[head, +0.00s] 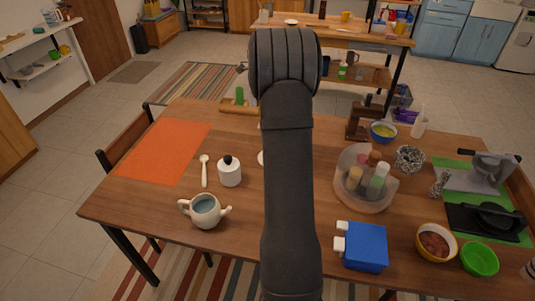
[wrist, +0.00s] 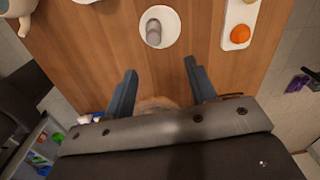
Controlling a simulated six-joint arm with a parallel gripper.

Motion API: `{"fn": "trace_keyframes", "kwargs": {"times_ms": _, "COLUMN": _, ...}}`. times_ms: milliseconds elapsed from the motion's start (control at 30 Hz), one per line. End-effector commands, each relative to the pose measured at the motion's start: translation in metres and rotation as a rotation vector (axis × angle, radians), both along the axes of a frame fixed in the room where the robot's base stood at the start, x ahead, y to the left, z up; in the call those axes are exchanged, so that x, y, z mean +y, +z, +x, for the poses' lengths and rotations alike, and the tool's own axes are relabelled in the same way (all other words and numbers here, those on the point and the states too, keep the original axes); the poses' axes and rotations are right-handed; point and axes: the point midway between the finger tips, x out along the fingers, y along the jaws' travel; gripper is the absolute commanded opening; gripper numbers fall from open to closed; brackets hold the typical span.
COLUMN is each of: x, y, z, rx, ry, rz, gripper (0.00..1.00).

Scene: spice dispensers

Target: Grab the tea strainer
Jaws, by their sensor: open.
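My gripper shows in the wrist view (wrist: 160,66), its two dark fingers wide apart with nothing gripped. Bare tabletop shows between the fingertips. A round, pale brownish thing (wrist: 157,103) shows low between the fingers, mostly hidden by the gripper body. I cannot tell whether it is the tea strainer. A thin dark bar shows just right of the right finger, also unclear. In the head view my arm rises through the middle and hides my fingers and part of the table. I cannot surely make out the tea strainer there.
A white round dish (wrist: 158,27) with a grey cylinder stands ahead of the fingers. A teapot (head: 205,211), a white jar (head: 229,173) and a spoon (head: 204,171) stand left of my arm. A clear spice holder (head: 363,204) and a blue box (head: 364,247) stand right.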

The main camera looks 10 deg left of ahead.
Motion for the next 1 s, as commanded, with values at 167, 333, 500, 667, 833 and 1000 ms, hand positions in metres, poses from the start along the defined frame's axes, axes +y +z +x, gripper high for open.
{"fn": "trace_keyframes", "kwargs": {"times_ms": 167, "x": -0.003, "y": 0.008, "z": -0.002, "rx": 0.047, "ry": -0.075, "rz": -0.01, "gripper": 0.51}}
{"fn": "trace_keyframes", "kwargs": {"times_ms": 333, "x": -0.004, "y": -0.017, "z": -0.003, "rx": 0.053, "ry": -0.079, "rz": -0.013, "gripper": 0.51}}
{"fn": "trace_keyframes", "kwargs": {"times_ms": 500, "x": -0.004, "y": -0.055, "z": -0.003, "rx": 0.052, "ry": -0.078, "rz": -0.011, "gripper": 0.51}}
{"fn": "trace_keyframes", "kwargs": {"times_ms": 667, "x": -0.004, "y": -0.087, "z": -0.003, "rx": 0.051, "ry": -0.077, "rz": -0.011, "gripper": 0.51}}
{"fn": "trace_keyframes", "kwargs": {"times_ms": 833, "x": -0.003, "y": -0.108, "z": -0.003, "rx": 0.05, "ry": -0.077, "rz": -0.011, "gripper": 0.51}}
{"fn": "trace_keyframes", "kwargs": {"times_ms": 1000, "x": -0.003, "y": -0.115, "z": -0.003, "rx": 0.048, "ry": -0.077, "rz": -0.011, "gripper": 0.51}}
